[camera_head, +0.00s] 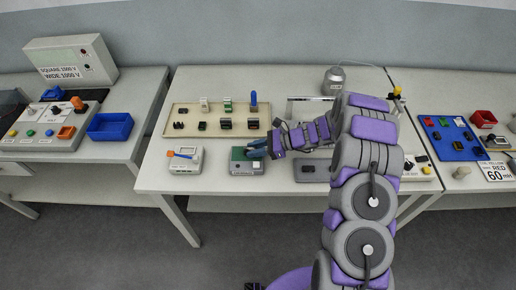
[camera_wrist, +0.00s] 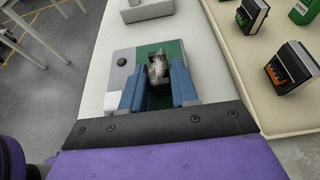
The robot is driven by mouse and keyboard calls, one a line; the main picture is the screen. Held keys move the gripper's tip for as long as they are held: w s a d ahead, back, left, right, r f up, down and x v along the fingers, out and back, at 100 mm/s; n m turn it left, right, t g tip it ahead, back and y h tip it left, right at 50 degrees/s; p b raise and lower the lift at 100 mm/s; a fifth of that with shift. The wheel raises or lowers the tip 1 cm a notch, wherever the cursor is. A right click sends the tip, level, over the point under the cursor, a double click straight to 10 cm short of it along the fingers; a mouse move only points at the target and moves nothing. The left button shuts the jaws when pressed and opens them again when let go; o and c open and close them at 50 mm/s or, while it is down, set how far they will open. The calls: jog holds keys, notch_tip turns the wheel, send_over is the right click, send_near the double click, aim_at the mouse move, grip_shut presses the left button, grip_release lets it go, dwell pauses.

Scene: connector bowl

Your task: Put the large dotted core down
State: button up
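My gripper (camera_wrist: 158,76) has two blue fingers over a grey and green box. Between the fingertips, in the wrist view, is a small dark and whitish speckled piece, which looks like the dotted core (camera_wrist: 157,67). The fingers reach it on both sides and appear shut on it. The box (camera_wrist: 122,87) has a grey panel with a round button at its left and a green top around the core. In the head view my gripper (camera_head: 262,151) is at the right side of this green-topped box (camera_head: 240,168), and the core cannot be made out there.
A beige tray (camera_head: 168,131) with several connectors lies behind the box. A white device (camera_head: 184,168) with an orange-tipped lever stands to its left. A dark flat pad (camera_head: 308,172) lies to its right, partly under my arm. Bare table shows between them.

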jog(key=shift+o, duration=1.4)
jog(key=shift+a+f, duration=0.1)
jog(key=shift+a, duration=0.65)
jog(key=shift+d, duration=0.5)
jog(key=shift+d+r, duration=0.1)
jog(key=shift+r, duration=0.1)
jog(key=p+v, duration=0.3)
jog(key=v, duration=0.8)
jog(key=shift+d+r, duration=0.2)
jog(key=shift+d, duration=0.1)
jog(key=s+a+r+n+g+h, duration=0.25)
jog(key=s+r+n, duration=0.25)
jog(key=s+r, duration=0.35)
jog(key=s+a+r+n+g+h, duration=0.25)
jog(key=s+a+r+n, duration=0.2)
jog(key=s+r, duration=0.35)
jog(key=s+d+r+n+t+h, duration=0.1)
jog(key=s+d+n+h, duration=0.3)
jog(key=s, duration=0.8)
jog(key=s+d+r+n+t+h, duration=0.1)
jog(key=s+d+n+h, duration=0.3)
jog(key=s, duration=0.7)
jog(key=shift+s+d+r+n+t+h, duration=0.3)
jog(key=shift+s+d+r+n+t, duration=0.25)
jog(key=shift+r, duration=0.25)
